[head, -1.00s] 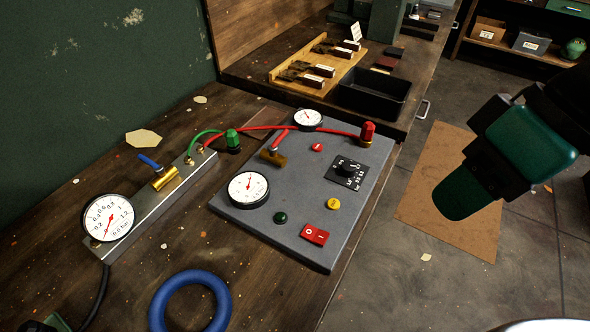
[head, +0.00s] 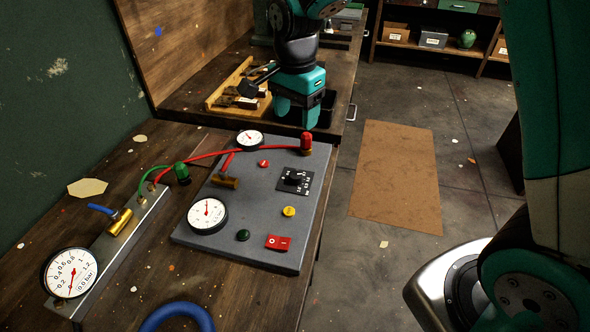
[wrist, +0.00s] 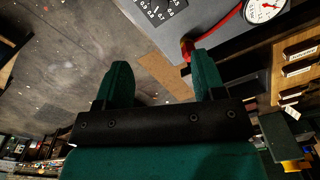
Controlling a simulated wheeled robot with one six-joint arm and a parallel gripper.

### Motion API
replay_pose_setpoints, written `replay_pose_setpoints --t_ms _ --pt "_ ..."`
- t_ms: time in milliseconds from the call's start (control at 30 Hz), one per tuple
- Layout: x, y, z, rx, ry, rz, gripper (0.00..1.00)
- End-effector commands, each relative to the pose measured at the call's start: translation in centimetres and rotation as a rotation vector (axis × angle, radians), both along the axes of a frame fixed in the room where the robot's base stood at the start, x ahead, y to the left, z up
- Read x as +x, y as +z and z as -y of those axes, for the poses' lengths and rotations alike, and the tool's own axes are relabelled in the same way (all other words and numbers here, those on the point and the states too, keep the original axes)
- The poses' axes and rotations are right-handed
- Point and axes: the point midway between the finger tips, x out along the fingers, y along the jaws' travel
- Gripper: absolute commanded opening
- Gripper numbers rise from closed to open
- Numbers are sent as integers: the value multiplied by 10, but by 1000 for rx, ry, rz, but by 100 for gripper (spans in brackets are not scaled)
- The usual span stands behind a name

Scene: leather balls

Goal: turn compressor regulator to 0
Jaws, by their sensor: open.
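The regulator is a black knob (head: 294,177) on a black plate with white numbers, at the right side of the grey panel (head: 225,240). Its setting is too small to read. Part of the numbered plate (wrist: 160,9) shows at the top edge of the wrist view, where the knob itself is not clearly visible. My gripper (head: 297,122) is open and empty, with two green fingers. In the head view it appears beyond the panel, in front of the black bin. The wrist view shows the fingers spread (wrist: 162,70), apart from the panel.
On the panel are a red-capped fitting (head: 306,143) with a red hose, a large gauge (head: 207,214), a small gauge (head: 249,139), a yellow button (head: 289,211) and a red switch (head: 278,242). A wooden tray (head: 228,93) stands behind.

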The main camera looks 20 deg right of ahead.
Motion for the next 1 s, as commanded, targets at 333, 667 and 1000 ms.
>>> replay_pose_setpoints --t_ms 333,667,1000 --pt "-2 -70 -1 -1 4 -8 63" --pt "-2 -139 -1 0 5 -6 63" --pt "-2 -167 -1 1 5 -2 63"
